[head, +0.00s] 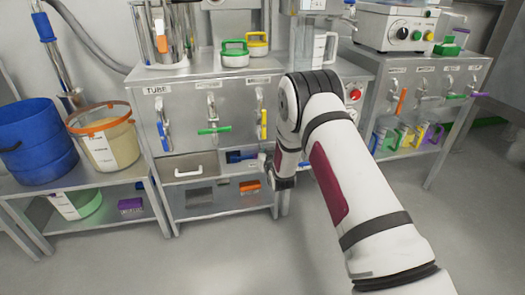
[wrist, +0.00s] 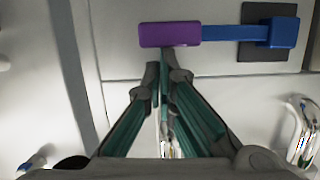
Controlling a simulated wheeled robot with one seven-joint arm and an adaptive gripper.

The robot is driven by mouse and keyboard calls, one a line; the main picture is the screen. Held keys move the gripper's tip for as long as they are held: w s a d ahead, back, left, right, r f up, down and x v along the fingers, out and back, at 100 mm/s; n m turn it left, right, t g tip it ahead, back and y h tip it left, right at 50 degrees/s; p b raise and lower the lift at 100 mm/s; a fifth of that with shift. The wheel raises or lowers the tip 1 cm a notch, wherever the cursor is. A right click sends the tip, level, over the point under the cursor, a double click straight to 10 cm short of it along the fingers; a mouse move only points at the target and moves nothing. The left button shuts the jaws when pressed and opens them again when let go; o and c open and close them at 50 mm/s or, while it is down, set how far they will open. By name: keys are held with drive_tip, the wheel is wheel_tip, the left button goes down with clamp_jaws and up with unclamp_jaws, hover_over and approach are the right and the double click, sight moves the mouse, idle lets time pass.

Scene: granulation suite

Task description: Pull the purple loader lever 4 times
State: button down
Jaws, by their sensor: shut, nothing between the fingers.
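The loader lever shows in the wrist view as a purple handle (wrist: 168,34) on a blue bar (wrist: 222,33), which runs right to a blue block on a dark square plate (wrist: 270,50). The lever lies level across that view. My gripper (wrist: 166,74) is shut and empty, its fingertips just below the purple handle in the picture; I cannot tell whether they touch it. In the head view my gripper (head: 268,162) is at the lower front of the metal cabinet, beside the lever's blue part (head: 238,156). The purple handle is hidden there by my gripper and arm.
A blue drum (head: 38,145) and an orange-rimmed tub (head: 105,140) stand on the left shelf. The floor in front is clear.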

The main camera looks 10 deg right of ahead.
drive_tip(key=shift+d+f+m, duration=0.1)
drive_tip(key=shift+f+m, duration=0.2)
drive_tip(key=shift+f, duration=0.05)
wheel_tip(320, 180, down, 7)
drive_tip(key=m+y, duration=0.2)
drive_tip(key=m, duration=0.3)
drive_tip(key=shift+r, duration=0.2)
drive_tip(key=shift+s, duration=0.1)
idle(0.4)
